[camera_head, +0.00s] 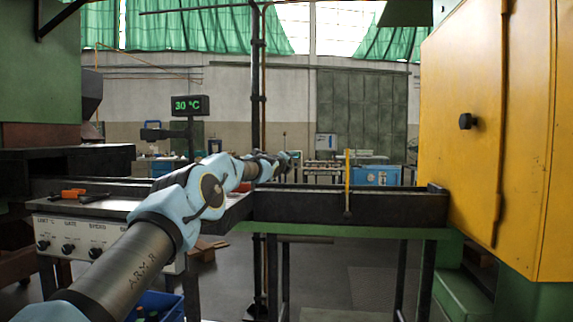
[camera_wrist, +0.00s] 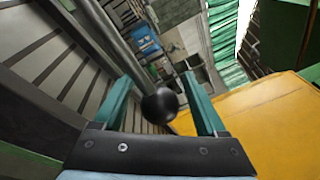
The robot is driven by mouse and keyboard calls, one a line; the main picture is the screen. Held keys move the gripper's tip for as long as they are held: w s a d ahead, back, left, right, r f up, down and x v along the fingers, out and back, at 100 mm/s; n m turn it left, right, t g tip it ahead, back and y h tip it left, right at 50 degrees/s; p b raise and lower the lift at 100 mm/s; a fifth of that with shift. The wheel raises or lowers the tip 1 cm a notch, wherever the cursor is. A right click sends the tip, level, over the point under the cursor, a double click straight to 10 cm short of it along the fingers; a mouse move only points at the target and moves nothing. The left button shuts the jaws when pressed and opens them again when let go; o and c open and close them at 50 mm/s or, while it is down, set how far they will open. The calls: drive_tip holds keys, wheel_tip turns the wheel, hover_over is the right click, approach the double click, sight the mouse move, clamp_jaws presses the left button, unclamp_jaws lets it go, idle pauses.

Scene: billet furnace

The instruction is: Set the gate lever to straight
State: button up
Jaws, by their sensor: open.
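A thin yellow upright bar (camera_head: 347,178), which looks like the gate lever, stands at the dark conveyor trough in the head view, with a small dark knob at its lower end. My gripper (camera_head: 287,160) is small and partly hidden behind my arm, over the trough and left of the bar. In the wrist view my gripper (camera_wrist: 158,84) is open, its two green fingers apart. A round black knob (camera_wrist: 160,105) shows between the fingers. I cannot tell whether it is the lever's knob, and no contact with a finger is clear.
A yellow cabinet (camera_head: 495,190) with a black knob (camera_head: 466,121) stands at the right. A console (camera_head: 110,232) with dials is at the lower left. The dark trough (camera_head: 400,208) runs across the middle. A thin vertical pole (camera_head: 257,90) rises behind my arm.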

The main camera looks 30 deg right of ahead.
drive_tip(key=b+v, duration=0.1)
drive_tip(key=b, duration=0.1)
drive_tip(key=b+v, duration=0.1)
drive_tip(key=b, duration=0.1)
drive_tip(key=shift+s+f, duration=0.1)
drive_tip(key=shift+f, duration=0.15)
drive_tip(key=b+v, duration=0.6)
drive_tip(key=v, duration=0.2)
drive_tip(key=shift+a+r, duration=0.3)
drive_tip(key=shift+s, duration=0.2)
